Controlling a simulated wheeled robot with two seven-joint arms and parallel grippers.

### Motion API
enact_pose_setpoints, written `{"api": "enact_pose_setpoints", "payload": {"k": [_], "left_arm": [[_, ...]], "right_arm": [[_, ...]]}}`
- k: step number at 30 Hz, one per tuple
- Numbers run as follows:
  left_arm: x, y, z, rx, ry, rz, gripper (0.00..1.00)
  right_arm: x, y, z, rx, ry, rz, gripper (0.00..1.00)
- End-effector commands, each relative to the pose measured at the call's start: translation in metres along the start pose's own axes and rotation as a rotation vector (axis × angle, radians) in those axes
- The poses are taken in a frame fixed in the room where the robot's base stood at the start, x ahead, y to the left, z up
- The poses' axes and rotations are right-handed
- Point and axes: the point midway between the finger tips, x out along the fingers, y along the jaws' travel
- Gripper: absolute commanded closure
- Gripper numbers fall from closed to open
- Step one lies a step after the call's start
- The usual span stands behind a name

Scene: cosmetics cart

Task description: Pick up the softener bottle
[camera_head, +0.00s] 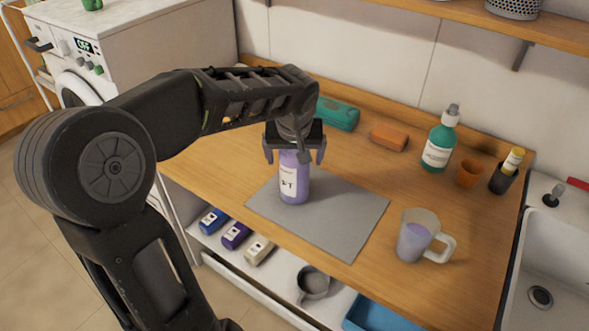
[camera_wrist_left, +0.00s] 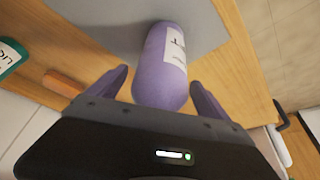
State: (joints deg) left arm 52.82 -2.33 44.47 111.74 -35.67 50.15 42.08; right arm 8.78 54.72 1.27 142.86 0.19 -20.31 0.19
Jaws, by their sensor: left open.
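The softener bottle (camera_head: 294,185) is light purple with a white label. It stands upright on the grey mat (camera_head: 340,214) on the wooden counter. My left gripper (camera_head: 294,158) is open above it, with its two fingers on either side of the bottle's upper part. In the left wrist view the bottle (camera_wrist_left: 163,70) lies between the spread fingers (camera_wrist_left: 160,90), and its cap is hidden. My right gripper is not in view.
A measuring cup (camera_head: 416,236) with purple liquid stands right of the mat. A green bottle (camera_head: 437,145), an orange cup (camera_head: 469,173), an orange block (camera_head: 388,138) and a teal case (camera_head: 338,114) stand behind. The sink (camera_head: 550,262) is at right. Counter between them is clear.

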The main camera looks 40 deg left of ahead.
Motion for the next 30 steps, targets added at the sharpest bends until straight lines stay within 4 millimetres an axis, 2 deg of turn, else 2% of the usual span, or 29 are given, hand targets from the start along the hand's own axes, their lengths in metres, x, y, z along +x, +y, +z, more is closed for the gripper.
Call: {"api": "enact_pose_setpoints", "payload": {"k": [14,30], "left_arm": [[-0.0004,0.0000,0.0002,0.000,-0.001,0.000,0.10],[-0.0004,0.0001,0.0002,0.000,-0.001,0.000,0.54]], "right_arm": [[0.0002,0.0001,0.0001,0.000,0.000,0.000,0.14],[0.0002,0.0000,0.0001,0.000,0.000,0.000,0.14]]}}
